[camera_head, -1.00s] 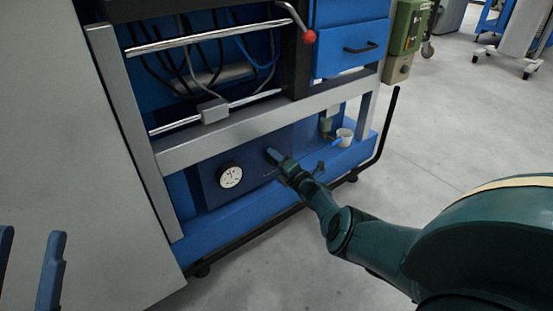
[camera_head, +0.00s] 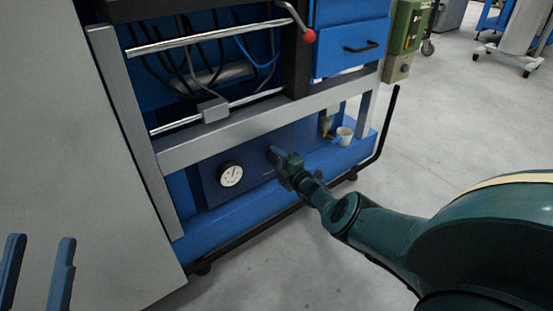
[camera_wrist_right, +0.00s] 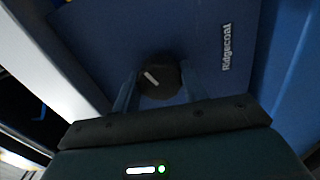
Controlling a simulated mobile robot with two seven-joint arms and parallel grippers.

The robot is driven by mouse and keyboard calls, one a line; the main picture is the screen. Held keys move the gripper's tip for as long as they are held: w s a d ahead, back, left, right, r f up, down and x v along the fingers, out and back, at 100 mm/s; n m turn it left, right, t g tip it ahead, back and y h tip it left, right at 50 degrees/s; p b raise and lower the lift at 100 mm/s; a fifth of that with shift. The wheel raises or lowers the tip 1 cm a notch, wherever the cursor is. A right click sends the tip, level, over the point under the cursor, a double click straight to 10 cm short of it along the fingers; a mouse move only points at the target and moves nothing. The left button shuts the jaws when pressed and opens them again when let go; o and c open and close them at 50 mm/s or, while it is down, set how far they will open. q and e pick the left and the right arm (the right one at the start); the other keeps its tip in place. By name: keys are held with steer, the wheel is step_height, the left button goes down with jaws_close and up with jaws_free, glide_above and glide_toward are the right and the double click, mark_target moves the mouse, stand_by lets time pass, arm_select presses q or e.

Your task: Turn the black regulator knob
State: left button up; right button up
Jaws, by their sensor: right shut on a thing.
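The black regulator knob (camera_wrist_right: 159,78) is round with a white pointer mark and sits on the dark blue panel (camera_wrist_right: 105,45). The pointer is slanted in the right wrist view. My right gripper (camera_wrist_right: 158,88) is shut on the knob, one finger at each side. In the head view my right gripper (camera_head: 276,155) is at the panel and hides the knob. A round white pressure gauge (camera_head: 230,174) is to its left on the panel. My left gripper (camera_head: 42,242) is open and empty at the lower left, far from the panel.
A grey rail (camera_head: 250,127) runs across above the panel. A blue lower ledge (camera_head: 250,208) juts out beneath it. A white cup (camera_head: 344,135) stands to the right. A large grey side panel (camera_head: 80,170) fills the left. Open floor (camera_head: 440,140) is at the right.

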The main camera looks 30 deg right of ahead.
steer(key=shift+a+f, duration=0.1)
steer(key=o, duration=1)
steer(key=shift+c, duration=0.2)
steer(key=shift+o, duration=0.2)
